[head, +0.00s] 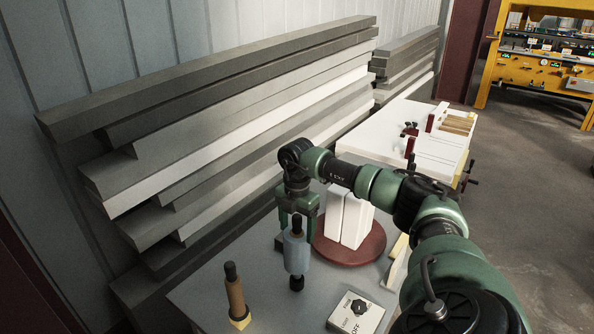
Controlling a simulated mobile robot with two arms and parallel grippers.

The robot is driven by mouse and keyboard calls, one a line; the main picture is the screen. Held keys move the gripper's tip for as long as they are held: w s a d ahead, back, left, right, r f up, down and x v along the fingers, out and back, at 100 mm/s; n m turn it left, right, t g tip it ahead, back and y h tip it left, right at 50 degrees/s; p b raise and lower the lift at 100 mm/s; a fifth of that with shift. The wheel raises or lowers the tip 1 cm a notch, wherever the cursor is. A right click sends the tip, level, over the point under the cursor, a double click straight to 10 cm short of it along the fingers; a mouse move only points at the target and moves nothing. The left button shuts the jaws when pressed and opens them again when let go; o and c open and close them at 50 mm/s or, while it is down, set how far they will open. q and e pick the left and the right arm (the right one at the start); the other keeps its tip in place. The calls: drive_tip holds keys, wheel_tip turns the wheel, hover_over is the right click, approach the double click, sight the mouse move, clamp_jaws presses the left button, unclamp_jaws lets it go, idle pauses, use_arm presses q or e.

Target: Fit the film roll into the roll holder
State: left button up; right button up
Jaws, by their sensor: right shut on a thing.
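The film roll (295,254) is a light blue cylinder with a black stub at its top and a black knob at its lower end. My right gripper (297,226) is shut on its upper part from above and holds it upright. I cannot tell whether its lower end touches the grey table (205,294). A brown post (235,297) with a black top stands upright in a yellow base, left of the roll and nearer the front. I cannot tell for sure which thing is the roll holder. My left gripper is not in view.
A dark red round plate (372,249) with white upright blocks (355,219) stands just right of the roll. A pale box with a black knob (358,306) sits in front. Stacked grey boards (230,105) line the wall behind. Table space between post and roll is clear.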

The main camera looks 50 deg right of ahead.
sight(297, 216)
drive_tip(key=shift+f+b, duration=1.35)
drive_tip(key=shift+f, duration=0.9)
drive_tip(key=o, duration=2.1)
drive_tip(key=shift+r, duration=0.5)
wheel_tip(297, 216, up, 7)
drive_tip(key=shift+f+b, duration=0.1)
drive_tip(key=shift+b, duration=1.05)
